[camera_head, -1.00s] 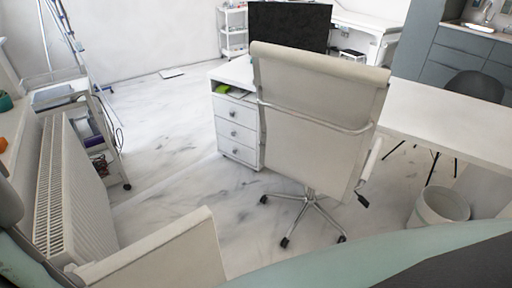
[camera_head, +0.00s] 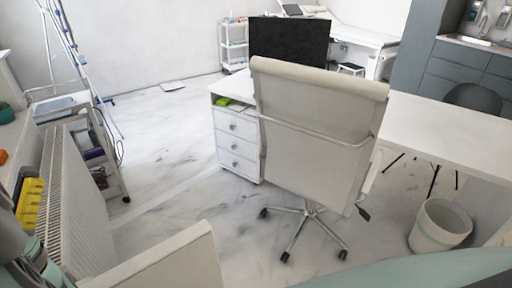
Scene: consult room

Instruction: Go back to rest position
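The task names no object. Parts that look like my own arm show at the lower left edge, grey and teal. A pale teal surface of mine fills the bottom right edge. I cannot make out any gripper fingers in this view, nor anything held.
A cream office chair (camera_head: 315,120) stands in front of a white desk (camera_head: 445,130) with a drawer unit (camera_head: 237,145). A white bin (camera_head: 438,226) is at right. A cream chair back (camera_head: 160,262) is close at the bottom. A radiator (camera_head: 75,195) and trolley (camera_head: 108,150) stand left. Floor between is clear.

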